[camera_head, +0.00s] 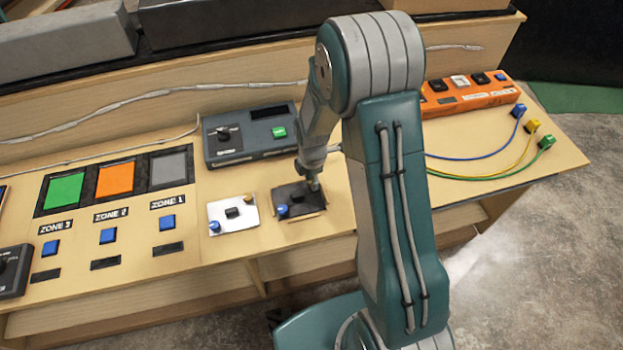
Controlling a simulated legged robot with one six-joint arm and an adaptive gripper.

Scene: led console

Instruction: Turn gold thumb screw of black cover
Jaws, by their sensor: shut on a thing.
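The black cover (301,203) lies on the wooden console, right of a white plate. A blue knob (282,210) sits at its lower left corner. My arm reaches down from above, and my gripper (313,184) is at the cover's upper right corner. It is shut on the gold thumb screw there, which is mostly hidden by the fingers. I cannot make out how far the screw is turned.
The white plate (233,214) has its own gold and blue knobs. A grey box (250,136) with a dial and green button stands behind. Zone panels are on the left. An orange box (470,98) with coloured cables (480,157) is at the right.

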